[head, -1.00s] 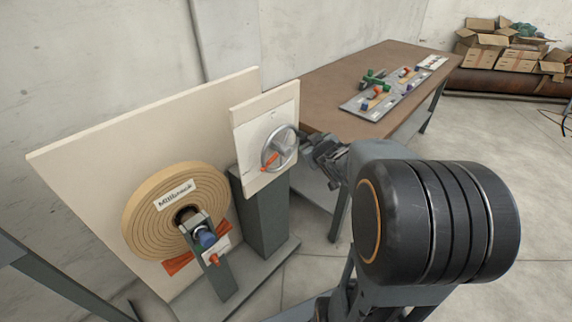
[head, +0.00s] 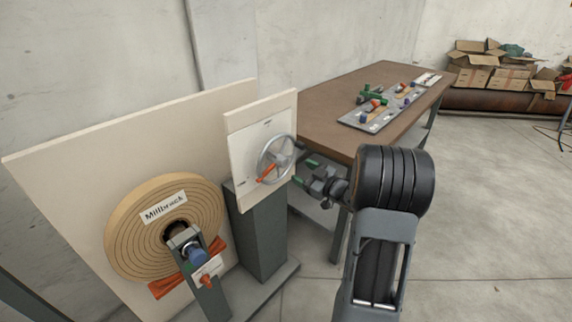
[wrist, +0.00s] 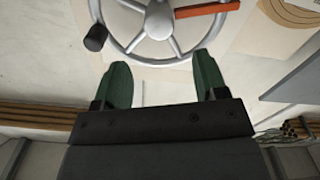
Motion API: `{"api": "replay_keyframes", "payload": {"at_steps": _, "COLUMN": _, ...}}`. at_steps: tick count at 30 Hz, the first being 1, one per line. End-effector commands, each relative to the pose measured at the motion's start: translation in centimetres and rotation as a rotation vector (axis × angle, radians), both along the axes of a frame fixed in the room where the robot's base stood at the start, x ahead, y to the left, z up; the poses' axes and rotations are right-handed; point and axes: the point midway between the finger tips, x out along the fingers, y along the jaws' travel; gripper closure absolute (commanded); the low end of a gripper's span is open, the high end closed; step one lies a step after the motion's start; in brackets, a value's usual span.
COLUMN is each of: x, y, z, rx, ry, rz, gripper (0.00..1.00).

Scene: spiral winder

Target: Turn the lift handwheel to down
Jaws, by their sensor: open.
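The lift handwheel (head: 289,146) is a grey metal spoked wheel on a pale upright panel (head: 243,150). An orange pointer (head: 267,173) at the wheel slants to the lower left in the head view. In the wrist view the wheel's lower part (wrist: 161,60) fills the top, with a black knob (wrist: 96,38) at its left rim and the orange pointer (wrist: 207,9) lying toward the right. My gripper (head: 304,172) is open and empty, just right of the wheel. Its green fingers (wrist: 162,72) point at the lower rim, with nothing between them. The panel lettering is too small to read.
A large tan roll (head: 130,225) labelled Millbrock stands on a spindle at the lower left. A brown table (head: 335,95) with a grey board (head: 380,117) of coloured parts is behind. Boxes (head: 480,72) lie at the far right.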

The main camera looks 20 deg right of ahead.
Motion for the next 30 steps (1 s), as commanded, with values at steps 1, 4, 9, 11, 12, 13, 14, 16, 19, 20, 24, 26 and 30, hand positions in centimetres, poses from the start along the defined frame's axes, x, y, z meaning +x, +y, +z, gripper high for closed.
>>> {"api": "replay_keyframes", "payload": {"at_steps": 1, "x": 1.0, "y": 0.6, "z": -0.1, "rx": -0.001, "ry": 0.000, "rz": 0.004, "gripper": 0.34}}
{"api": "replay_keyframes", "payload": {"at_steps": 4, "x": 2.7, "y": 1.3, "z": -0.1, "rx": -0.001, "ry": 0.000, "rz": 0.003, "gripper": 0.34}}
{"api": "replay_keyframes", "payload": {"at_steps": 9, "x": 5.0, "y": 2.4, "z": -0.1, "rx": 0.000, "ry": 0.001, "rz": 0.002, "gripper": 0.34}}
{"api": "replay_keyframes", "payload": {"at_steps": 11, "x": 5.7, "y": 2.6, "z": 0.0, "rx": -0.001, "ry": 0.000, "rz": 0.000, "gripper": 0.34}}
{"api": "replay_keyframes", "payload": {"at_steps": 12, "x": 6.0, "y": 2.8, "z": 0.0, "rx": -0.001, "ry": 0.001, "rz": 0.001, "gripper": 0.34}}
{"api": "replay_keyframes", "payload": {"at_steps": 13, "x": 6.2, "y": 2.9, "z": 0.0, "rx": -0.001, "ry": 0.001, "rz": 0.001, "gripper": 0.34}}
{"api": "replay_keyframes", "payload": {"at_steps": 14, "x": 6.5, "y": 3.0, "z": 0.0, "rx": -0.001, "ry": 0.001, "rz": 0.001, "gripper": 0.34}}
{"api": "replay_keyframes", "payload": {"at_steps": 16, "x": 6.8, "y": 3.1, "z": 0.0, "rx": 0.000, "ry": 0.001, "rz": -0.001, "gripper": 0.34}}
{"api": "replay_keyframes", "payload": {"at_steps": 19, "x": 7.1, "y": 3.2, "z": 0.0, "rx": 0.000, "ry": 0.000, "rz": -0.002, "gripper": 0.34}}
{"api": "replay_keyframes", "payload": {"at_steps": 20, "x": 7.2, "y": 3.3, "z": 0.0, "rx": -0.001, "ry": 0.001, "rz": -0.003, "gripper": 0.34}}
{"api": "replay_keyframes", "payload": {"at_steps": 24, "x": 7.3, "y": 3.3, "z": 0.0, "rx": -0.001, "ry": 0.001, "rz": -0.003, "gripper": 0.34}}
{"api": "replay_keyframes", "payload": {"at_steps": 26, "x": 7.3, "y": 3.3, "z": 0.0, "rx": -0.001, "ry": 0.001, "rz": -0.003, "gripper": 0.34}}
{"api": "replay_keyframes", "payload": {"at_steps": 30, "x": 7.3, "y": 3.3, "z": 0.0, "rx": 0.000, "ry": 0.000, "rz": -0.002, "gripper": 0.40}}
